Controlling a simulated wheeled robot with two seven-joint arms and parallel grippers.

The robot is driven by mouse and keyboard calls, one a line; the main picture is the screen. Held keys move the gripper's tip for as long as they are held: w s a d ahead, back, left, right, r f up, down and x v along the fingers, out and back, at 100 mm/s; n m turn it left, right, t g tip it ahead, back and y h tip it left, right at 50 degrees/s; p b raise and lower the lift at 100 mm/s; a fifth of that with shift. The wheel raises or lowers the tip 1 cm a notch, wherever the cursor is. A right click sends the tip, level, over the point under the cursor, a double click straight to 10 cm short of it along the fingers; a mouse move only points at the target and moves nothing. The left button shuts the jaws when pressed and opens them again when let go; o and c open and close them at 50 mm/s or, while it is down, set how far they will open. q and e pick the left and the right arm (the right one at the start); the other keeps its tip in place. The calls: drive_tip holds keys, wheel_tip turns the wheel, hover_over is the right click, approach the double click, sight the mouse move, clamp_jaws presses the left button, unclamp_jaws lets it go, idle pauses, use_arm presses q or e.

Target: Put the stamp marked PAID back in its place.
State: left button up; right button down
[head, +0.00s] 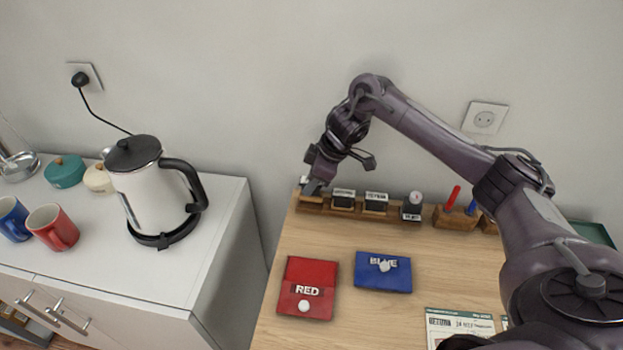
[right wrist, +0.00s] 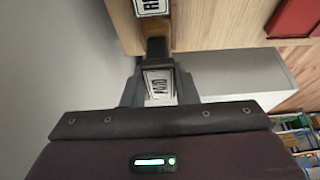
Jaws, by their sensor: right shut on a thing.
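My right gripper (head: 312,187) is at the left end of the wooden stamp rack (head: 325,209), near the wall. It also shows in the right wrist view (right wrist: 158,92), shut on a stamp with a white label that appears to read PAID (right wrist: 160,84). The gripper mostly hides this stamp in the head view. Whether the stamp touches the rack I cannot tell. Two black stamps with white labels, one on the left (head: 343,199) and one on the right (head: 376,202), stand in the rack. A dark stamp with a round top (head: 412,206) stands at its right end. My left gripper is not in view.
A wooden holder (head: 450,218) with red and blue sticks stands right of the rack. A kettle (head: 140,190) and mugs stand on the white cabinet at left.

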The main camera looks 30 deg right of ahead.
drive_tip(key=shift+f+b, duration=0.55)
drive_tip(key=shift+f, duration=0.8)
drive_tip(key=c, duration=1.3)
unclamp_jaws()
drive_tip(key=shift+c, duration=0.2)
drive_tip(key=shift+r, duration=0.1)
drive_tip(key=p+v, duration=0.5)
drive_tip(key=shift+d+r+p, duration=0.1)
drive_tip(key=shift+p, duration=0.2)
